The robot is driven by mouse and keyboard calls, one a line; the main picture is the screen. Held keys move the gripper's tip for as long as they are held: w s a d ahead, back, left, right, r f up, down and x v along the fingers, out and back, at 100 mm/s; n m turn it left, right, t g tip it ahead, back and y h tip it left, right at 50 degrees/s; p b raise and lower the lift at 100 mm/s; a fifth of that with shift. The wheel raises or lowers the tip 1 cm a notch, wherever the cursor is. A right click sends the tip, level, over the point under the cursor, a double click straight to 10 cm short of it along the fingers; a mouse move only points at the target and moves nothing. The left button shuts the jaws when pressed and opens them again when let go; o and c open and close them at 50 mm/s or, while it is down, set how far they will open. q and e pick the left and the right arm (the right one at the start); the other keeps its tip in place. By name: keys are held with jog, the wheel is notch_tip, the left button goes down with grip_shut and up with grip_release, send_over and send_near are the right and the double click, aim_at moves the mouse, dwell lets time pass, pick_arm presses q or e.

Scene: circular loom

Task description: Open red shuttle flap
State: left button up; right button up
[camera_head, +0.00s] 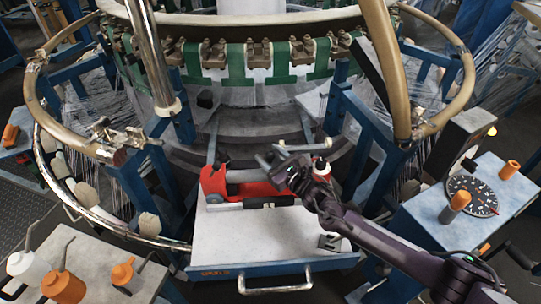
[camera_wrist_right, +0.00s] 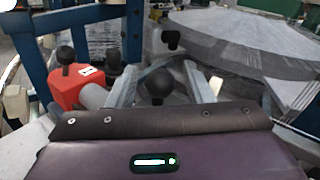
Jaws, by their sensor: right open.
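The red shuttle (camera_head: 255,189) lies across the white-topped platform in front of the loom in the head view. A black knob (camera_head: 222,166) stands at its left end, and a grey cylinder lies along it. My right gripper (camera_head: 268,155) is open over the shuttle's right half, hiding part of it. In the right wrist view, a dark round knob (camera_wrist_right: 158,85) shows between the two spread fingers; I cannot tell whether they touch it. The shuttle's red end (camera_wrist_right: 72,91) shows left of the fingers. I cannot make out the flap's position. My left gripper is not in view.
The platform (camera_head: 240,240) has a metal handle (camera_head: 275,284) at its front. Blue posts (camera_head: 365,140) and curved tan pipes (camera_head: 455,75) flank the shuttle. A control box with a dial (camera_head: 472,196) stands at right. Orange and white bottles (camera_head: 62,284) stand at lower left.

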aim_at(278, 161)
grip_shut()
jog(key=shift+d+r+m+t+y+b, duration=0.15)
jog(key=shift+d+r+m+t+b, duration=0.05)
jog(key=shift+r+m+b, duration=0.25)
jog(key=shift+d+r+m+t+y+b, duration=0.2)
jog(key=shift+r+m+b, duration=0.15)
jog(key=shift+b, duration=0.15)
jog(key=r+m+b, duration=0.1)
jog(key=d+r+m+t+b, duration=0.1)
jog(key=shift+w+d+r+m+t+y, duration=0.1)
jog(key=shift+d+r+m+t+y, duration=0.05)
jog(key=shift+r+m+t+y, duration=0.2)
jog(key=shift+d+r+m+t, duration=0.35)
jog(key=shift+d+r+m, duration=0.1)
jog(key=shift+m, duration=0.2)
jog(key=shift+w+d+r, duration=0.1)
jog(key=shift+d+r, duration=0.35)
jog(key=shift+r, duration=0.15)
